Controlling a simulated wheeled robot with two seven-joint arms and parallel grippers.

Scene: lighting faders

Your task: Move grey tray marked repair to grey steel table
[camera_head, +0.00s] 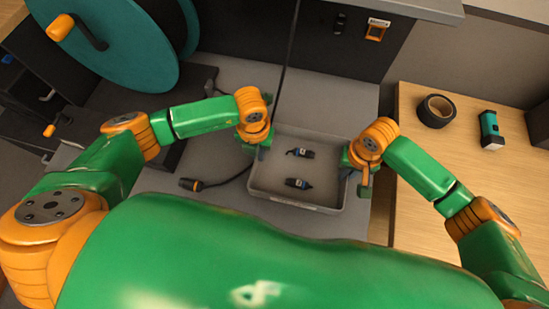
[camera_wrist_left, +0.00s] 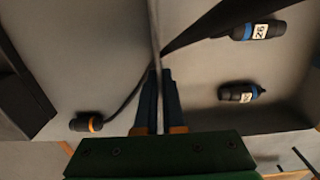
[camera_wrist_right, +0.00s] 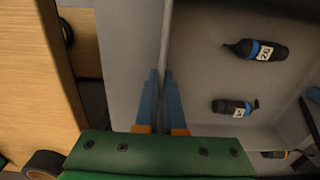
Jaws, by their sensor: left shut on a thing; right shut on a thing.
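The grey tray (camera_head: 296,203) is in the middle of the head view, with two black connectors with blue rings and white labels (camera_head: 298,183) lying in it. My left gripper (camera_head: 262,148) is shut on the tray's left wall, which runs between its fingers in the left wrist view (camera_wrist_left: 157,105). My right gripper (camera_head: 349,168) is shut on the tray's right wall, also seen in the right wrist view (camera_wrist_right: 163,100). The tray looks level. A grey surface (camera_head: 325,100) lies beneath and behind it. I cannot tell whether the tray touches it. No repair mark is readable.
A black cable with an orange-ringed connector (camera_head: 192,184) lies left of the tray. A large teal reel (camera_head: 110,45) stands at the back left. A wooden table (camera_head: 415,135) on the right holds a black tape roll (camera_head: 436,111) and a teal-and-black device (camera_head: 491,130).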

